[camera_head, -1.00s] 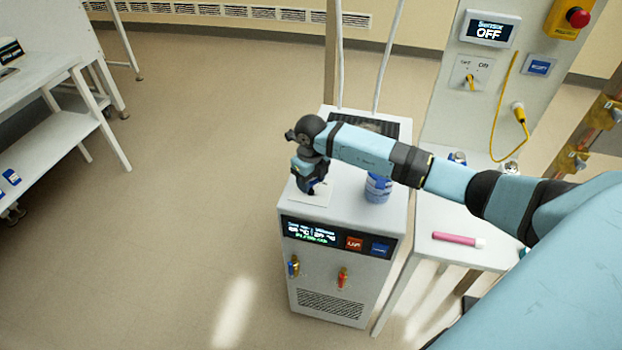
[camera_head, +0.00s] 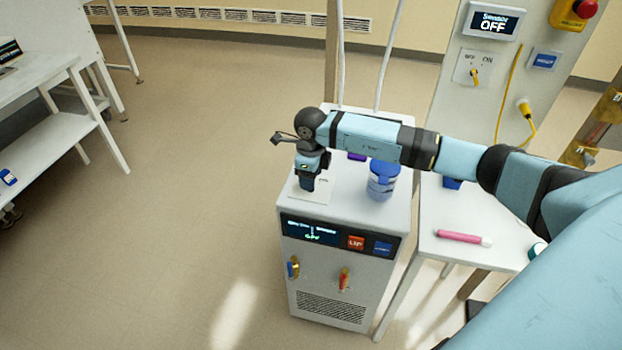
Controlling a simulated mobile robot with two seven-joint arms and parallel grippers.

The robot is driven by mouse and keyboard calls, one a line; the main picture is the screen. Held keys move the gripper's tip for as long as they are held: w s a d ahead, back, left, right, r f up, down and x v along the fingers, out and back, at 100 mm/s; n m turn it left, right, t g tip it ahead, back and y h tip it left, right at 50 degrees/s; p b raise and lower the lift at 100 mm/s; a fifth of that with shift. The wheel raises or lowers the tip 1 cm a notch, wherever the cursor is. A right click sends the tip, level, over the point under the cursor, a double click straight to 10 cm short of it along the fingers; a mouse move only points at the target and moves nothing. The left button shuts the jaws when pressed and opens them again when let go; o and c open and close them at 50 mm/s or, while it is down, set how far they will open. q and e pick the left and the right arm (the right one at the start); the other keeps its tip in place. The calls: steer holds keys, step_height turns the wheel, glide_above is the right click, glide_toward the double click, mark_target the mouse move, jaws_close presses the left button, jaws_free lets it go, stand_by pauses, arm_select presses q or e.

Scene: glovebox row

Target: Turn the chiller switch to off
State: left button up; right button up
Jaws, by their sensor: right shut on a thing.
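My right gripper (camera_head: 307,187) points down over this plate and is shut on the chiller switch. The gripper hides the switch, so its pointing direction cannot be seen. My left gripper is not in view.
A blue-and-white bottle (camera_head: 382,180) stands on the chiller top, right of my gripper. A white side table (camera_head: 465,220) at the right holds a pink tube (camera_head: 460,237). A wall panel (camera_head: 500,75) carries a screen reading OFF (camera_head: 492,22).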

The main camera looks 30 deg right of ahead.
steer(key=shift+n, duration=0.4)
steer(key=o, duration=0.9)
steer(key=shift+o, duration=0.2)
step_height(320, 180, up, 14)
steer(key=b, duration=0.1)
steer(key=shift+f, duration=0.1)
